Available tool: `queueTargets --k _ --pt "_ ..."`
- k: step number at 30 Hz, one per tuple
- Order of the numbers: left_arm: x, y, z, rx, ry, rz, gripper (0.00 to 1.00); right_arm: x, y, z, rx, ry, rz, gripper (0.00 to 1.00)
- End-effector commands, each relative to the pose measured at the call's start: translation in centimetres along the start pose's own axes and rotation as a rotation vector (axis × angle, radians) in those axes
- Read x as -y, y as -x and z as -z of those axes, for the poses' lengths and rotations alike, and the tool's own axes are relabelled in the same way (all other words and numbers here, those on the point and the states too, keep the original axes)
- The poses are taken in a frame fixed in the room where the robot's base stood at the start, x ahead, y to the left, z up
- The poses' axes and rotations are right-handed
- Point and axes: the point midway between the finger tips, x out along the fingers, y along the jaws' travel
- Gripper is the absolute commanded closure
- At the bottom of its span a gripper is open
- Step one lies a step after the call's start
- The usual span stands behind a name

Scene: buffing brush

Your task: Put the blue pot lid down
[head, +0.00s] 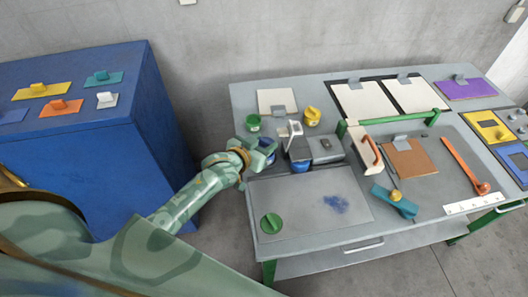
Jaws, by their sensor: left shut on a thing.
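My left gripper (265,154) reaches in from the left over the near left part of the grey workbench. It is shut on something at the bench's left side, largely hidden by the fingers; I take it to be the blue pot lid. Dark blue (268,144) shows right at the fingers, but I cannot tell whether it is lid or pot. Another small blue round thing (301,167) sits just right of the gripper, below a white upright part. My right gripper is not in view.
A green pot (253,123) and a yellow pot (312,116) stand behind the gripper. A grey mat (300,222) in front bears a green disc (271,223) and a blue smudge (336,204). A grey block (325,150) stands to the right. The mat's middle is clear.

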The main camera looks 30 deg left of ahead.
Motion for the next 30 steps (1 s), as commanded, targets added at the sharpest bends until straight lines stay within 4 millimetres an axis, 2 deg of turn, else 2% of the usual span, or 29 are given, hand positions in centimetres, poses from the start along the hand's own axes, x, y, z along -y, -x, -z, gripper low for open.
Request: queueTargets --k 3,8,13,25,26,27,28,30 --pt "0.6 -1.5 -1.0 -0.001 -0.001 0.0 0.77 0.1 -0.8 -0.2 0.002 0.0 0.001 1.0" --pt "1.1 -2.6 -1.7 0.0 -0.001 0.0 0.77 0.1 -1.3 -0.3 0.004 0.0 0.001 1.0" --pt "1.1 -3.6 -4.2 0.002 0.001 0.0 0.77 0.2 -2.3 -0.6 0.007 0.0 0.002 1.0" --pt "1.1 -3.8 -4.6 -0.001 0.0 -0.001 0.77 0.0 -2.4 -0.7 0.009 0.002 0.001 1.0" --pt "1.1 -3.8 -4.7 0.0 0.0 -0.001 0.53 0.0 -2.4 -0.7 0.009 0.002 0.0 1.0" --pt "1.1 -3.8 -4.6 -0.001 -0.001 -0.001 0.42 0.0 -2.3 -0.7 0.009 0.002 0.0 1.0" --pt "1.1 -3.8 -4.6 -0.001 -0.001 -0.001 0.34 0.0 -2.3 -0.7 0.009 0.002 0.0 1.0" --pt "1.1 -3.8 -4.6 -0.001 -0.001 -0.001 0.34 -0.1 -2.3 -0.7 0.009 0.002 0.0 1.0"
